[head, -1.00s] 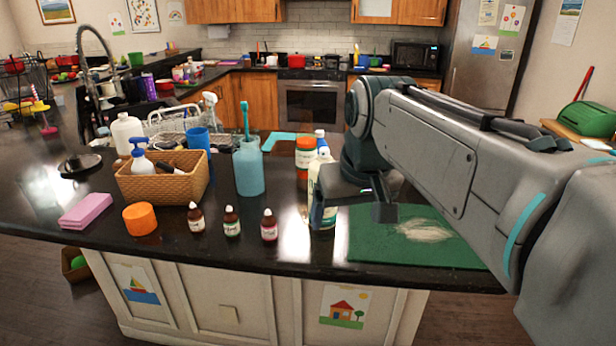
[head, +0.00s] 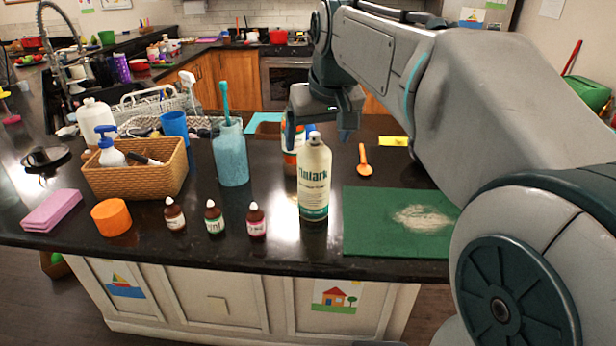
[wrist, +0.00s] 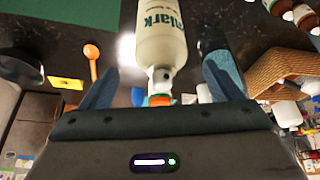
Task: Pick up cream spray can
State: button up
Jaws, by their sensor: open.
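The cream spray can (head: 314,183) stands upright on the dark counter, just left of the green mat, with a green band at its base. In the wrist view the can (wrist: 161,32) appears upside down, with its nozzle end between my finger tips. My gripper (head: 318,122) is open and sits just behind and above the can's top in the head view. The two fingers also show spread in the wrist view (wrist: 160,85), with a gap on each side of the can. Whether they touch it cannot be told, but it is not gripped.
Behind the can stands an orange-and-white container (head: 290,160), partly hidden. A blue cup with a toothbrush (head: 231,155) and small dropper bottles (head: 256,220) are to the left. A green mat (head: 370,228) and an orange spoon (head: 364,162) lie to the right.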

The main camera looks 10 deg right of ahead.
aim_at(317, 145)
jog(key=x, duration=0.5)
jog(key=shift+f+p, duration=0.35)
jog(key=shift+f, duration=0.05)
jog(key=shift+s, duration=0.1)
jog(key=c, duration=1.8)
jog(key=shift+r, duration=0.1)
jog(key=shift+c, duration=0.2)
